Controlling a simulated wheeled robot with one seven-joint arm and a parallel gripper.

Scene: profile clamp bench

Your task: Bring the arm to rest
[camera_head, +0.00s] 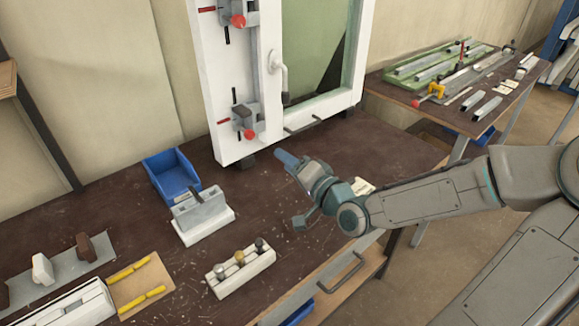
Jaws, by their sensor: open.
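My arm reaches in from the right side of the head view. My gripper (292,190) is at its end, above the brown bench (200,275) and in front of the white window frame (230,110). The gripper is open, and I see nothing held in it. Its fingertips are small in the picture, and part of the bench behind the arm is hidden.
A blue bin (170,176), a grey block on a white base (202,218) and a white holder with several knobs (240,273) stand left of my gripper. Red-tipped clamps (240,20) sit on the window frame. A second table (440,115) with metal profiles stands back right.

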